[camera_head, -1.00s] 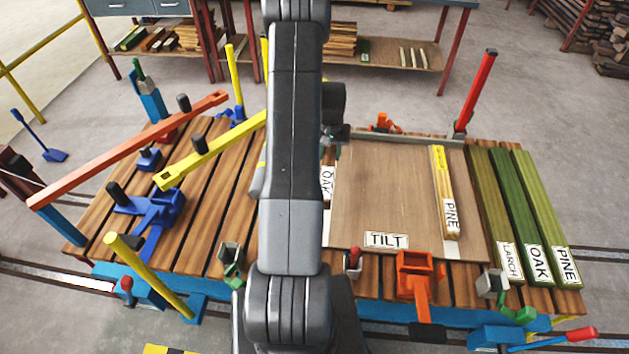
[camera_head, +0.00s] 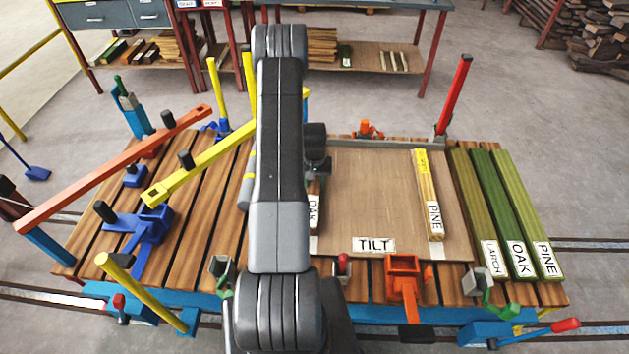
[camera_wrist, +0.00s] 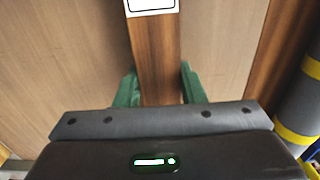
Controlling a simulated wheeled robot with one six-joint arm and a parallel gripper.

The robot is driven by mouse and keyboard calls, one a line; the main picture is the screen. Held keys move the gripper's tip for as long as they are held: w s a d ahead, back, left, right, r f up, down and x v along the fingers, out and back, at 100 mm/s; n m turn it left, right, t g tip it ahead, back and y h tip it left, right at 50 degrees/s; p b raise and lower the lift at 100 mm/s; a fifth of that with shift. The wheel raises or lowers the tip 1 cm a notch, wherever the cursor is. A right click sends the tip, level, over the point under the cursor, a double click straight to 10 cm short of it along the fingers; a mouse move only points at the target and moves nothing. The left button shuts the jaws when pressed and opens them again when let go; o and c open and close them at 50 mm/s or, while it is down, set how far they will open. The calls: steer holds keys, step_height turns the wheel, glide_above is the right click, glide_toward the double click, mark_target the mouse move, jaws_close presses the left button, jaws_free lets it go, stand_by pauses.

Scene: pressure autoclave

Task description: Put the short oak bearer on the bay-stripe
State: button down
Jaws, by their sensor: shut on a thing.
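The short oak bearer is a brown bar with a white OAK label (camera_head: 314,212). It shows along the left side of the TILT board (camera_head: 385,190), partly hidden by my arm. In the wrist view the bar (camera_wrist: 158,60) runs between the green fingers of my gripper (camera_wrist: 160,88), which is shut on it. I cannot tell whether the bar touches the board. A white stripe (camera_head: 314,244) shows on the board just in front of the bar's labelled end. Another white stripe (camera_head: 433,250) shows at the front end of the yellow PINE bar (camera_head: 427,190).
LARCH (camera_head: 475,205), OAK (camera_head: 503,210) and PINE (camera_head: 527,205) bars lie right of the board. A red post (camera_head: 455,95) stands behind it. Orange (camera_head: 125,168) and yellow (camera_head: 200,162) levers rise at left. An orange clamp (camera_head: 403,278) sits at the front edge.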

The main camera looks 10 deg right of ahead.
mark_target(315, 181)
steer(key=shift+f, duration=0.15)
steer(key=c, duration=0.9)
jaws_free()
steer(key=shift+r, duration=0.3)
step_height(315, 181, up, 12)
steer(key=b, duration=0.3)
steer(key=shift+f, duration=0.1)
